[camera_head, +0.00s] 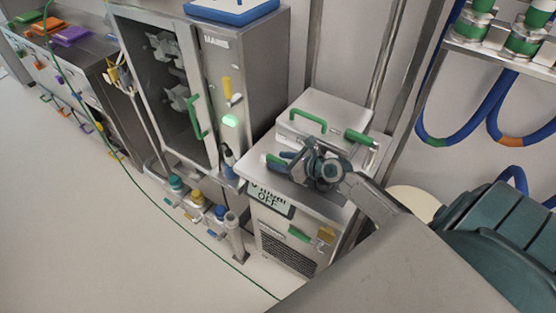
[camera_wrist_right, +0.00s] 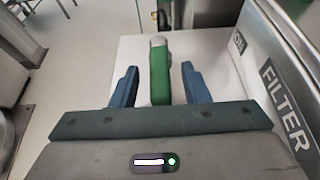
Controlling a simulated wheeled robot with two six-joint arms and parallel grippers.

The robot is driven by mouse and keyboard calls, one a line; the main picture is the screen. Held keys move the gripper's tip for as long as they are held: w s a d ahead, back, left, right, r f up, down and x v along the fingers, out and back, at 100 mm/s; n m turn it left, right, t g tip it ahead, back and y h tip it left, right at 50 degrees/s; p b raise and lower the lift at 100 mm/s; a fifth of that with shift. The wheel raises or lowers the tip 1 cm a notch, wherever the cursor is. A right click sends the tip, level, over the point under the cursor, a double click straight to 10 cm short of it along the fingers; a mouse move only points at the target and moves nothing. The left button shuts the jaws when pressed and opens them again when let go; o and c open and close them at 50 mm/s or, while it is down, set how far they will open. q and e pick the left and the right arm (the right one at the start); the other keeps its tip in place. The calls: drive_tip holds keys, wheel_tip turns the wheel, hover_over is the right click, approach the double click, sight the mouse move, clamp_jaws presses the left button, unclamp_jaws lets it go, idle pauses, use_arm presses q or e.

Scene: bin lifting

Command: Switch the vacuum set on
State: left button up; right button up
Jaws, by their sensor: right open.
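The vacuum set (camera_head: 270,188) is a pale metal cabinet whose display (camera_head: 270,197) reads "0 mbar OFF". A green lever with a pale tip (camera_head: 272,160) is on its top; it also shows in the right wrist view (camera_wrist_right: 160,75). My right gripper (camera_head: 284,160) is over that top, its blue fingers open. In the right wrist view the fingers (camera_wrist_right: 160,88) stand on either side of the green lever, with a visible gap on each side. My left gripper is not in view.
A raised box with a green handle (camera_head: 303,119) stands behind the gripper; its side reads "FILTER" (camera_wrist_right: 285,105) in the wrist view. A glass-doored cabinet (camera_head: 170,75) is at left. Several capped bottles (camera_head: 197,200) stand below it. The floor at left is clear apart from a green cord.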

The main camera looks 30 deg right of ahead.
drive_tip(key=shift+x, duration=0.85)
drive_tip(key=shift+c, duration=0.4)
clamp_jaws()
drive_tip(key=b, duration=0.1)
drive_tip(key=n+g+y+b, duration=0.1)
drive_tip(key=b, duration=0.1)
drive_tip(key=d+n+y+b, duration=0.1)
drive_tip(key=shift+w+f+b, duration=0.25)
drive_tip(key=shift+f+b, duration=0.1)
drive_tip(key=shift+d+r+n+g+y+b, duration=0.1)
drive_tip(key=shift+r+n+g+y+b, duration=0.15)
drive_tip(key=shift+n+g+y+b, duration=0.25)
drive_tip(key=shift+o, duration=0.4)
unclamp_jaws()
